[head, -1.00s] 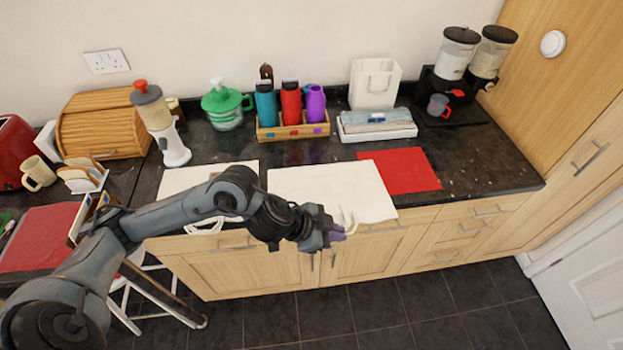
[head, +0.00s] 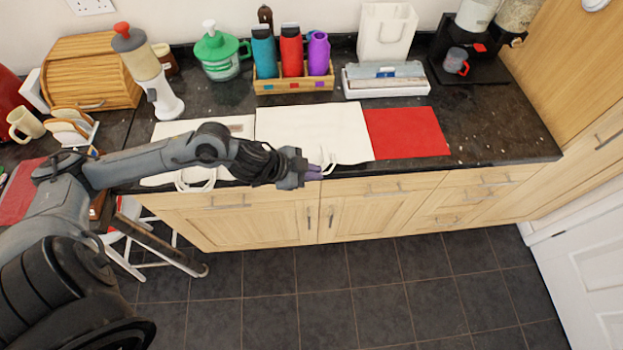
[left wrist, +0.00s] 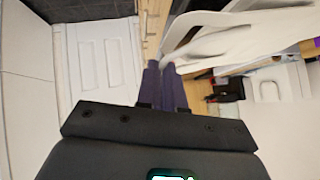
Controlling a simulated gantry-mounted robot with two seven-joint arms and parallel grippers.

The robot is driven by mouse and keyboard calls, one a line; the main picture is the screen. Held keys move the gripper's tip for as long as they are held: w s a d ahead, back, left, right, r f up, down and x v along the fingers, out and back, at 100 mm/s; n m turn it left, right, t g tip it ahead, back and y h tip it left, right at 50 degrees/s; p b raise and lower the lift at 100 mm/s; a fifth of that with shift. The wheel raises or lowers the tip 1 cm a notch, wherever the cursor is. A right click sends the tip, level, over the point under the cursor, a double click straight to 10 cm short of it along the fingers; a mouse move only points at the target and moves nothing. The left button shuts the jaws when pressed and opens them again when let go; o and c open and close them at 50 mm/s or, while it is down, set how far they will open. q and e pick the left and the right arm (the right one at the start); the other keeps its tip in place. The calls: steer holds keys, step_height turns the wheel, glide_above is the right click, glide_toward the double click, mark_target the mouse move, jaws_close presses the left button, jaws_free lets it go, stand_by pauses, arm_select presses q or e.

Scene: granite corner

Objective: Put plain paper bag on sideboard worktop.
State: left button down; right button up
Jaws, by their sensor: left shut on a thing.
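The plain paper bag (head: 314,130) is white and lies flat, mouth and handles toward me, over the dark sideboard worktop (head: 500,128). Its near edge reaches the worktop's front edge. I cannot tell whether all of it touches the stone. My left gripper (head: 314,173) is just in front of that edge, shut on the bag's handle (head: 327,168). In the left wrist view the purple fingers (left wrist: 165,80) meet the white bag (left wrist: 235,40) at its handle; the wrist body hides the lower part. My right gripper is not in view.
A second white bag (head: 230,124) lies at the left, and another (head: 386,32) stands at the back. A red mat (head: 405,132) adjoins the held bag's right side. A bottle crate (head: 292,84) and white tray (head: 388,88) stand behind. Bare worktop lies right of the mat.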

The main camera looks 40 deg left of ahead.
arm_select(q)
steer(key=shift+a+f, duration=0.15)
steer(key=shift+f, duration=2)
steer(key=c, duration=1.3)
jaws_free()
steer(key=shift+r, duration=0.1)
